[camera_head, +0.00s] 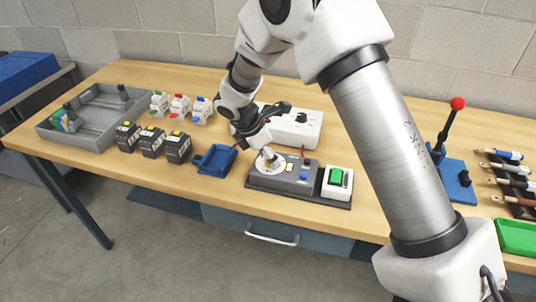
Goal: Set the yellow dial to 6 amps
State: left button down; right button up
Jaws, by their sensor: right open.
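A dark grey control box (290,184) stands near the table's front edge, at the middle of the view. On its left top is a round pale dial plate (262,166) with a small yellowish knob partly hidden by my gripper. The pointer and the numbers are too small to read. My right gripper (268,153) reaches down from the upper left of the box with its fingertips at the knob. It is open, and I cannot tell whether the fingers touch the knob. My left gripper is not in view.
A white box with a black knob (301,117) stands behind. A white unit with a green switch (336,176) adjoins on the right. A blue tray (215,171) and black blocks (152,142) lie left. A red-tipped lever (457,104) stands far right. My right arm covers the middle right.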

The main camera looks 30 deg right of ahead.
jog(key=shift+a, duration=0.1)
grip_shut()
jog(key=shift+s, duration=0.1)
jog(key=m+p, duration=0.1)
jog(key=p, duration=0.1)
jog(key=m+g+p, duration=0.1)
jog(key=m+p, duration=0.1)
jog(key=shift+r+m, duration=0.2)
jog(key=shift+m, duration=0.1)
jog(key=shift+w+f+m+g+y+p, duration=0.1)
jog(key=shift+w+m+g+y+p, duration=0.15)
jog(key=shift+m+g+p, duration=0.65)
jog(key=shift+f+m+y+p, duration=0.15)
jog(key=shift+m+y+p, duration=0.15)
jog(key=shift+m, duration=1)
jog(key=shift+s, duration=0.1)
grip_release()
jog(key=shift+d, duration=0.2)
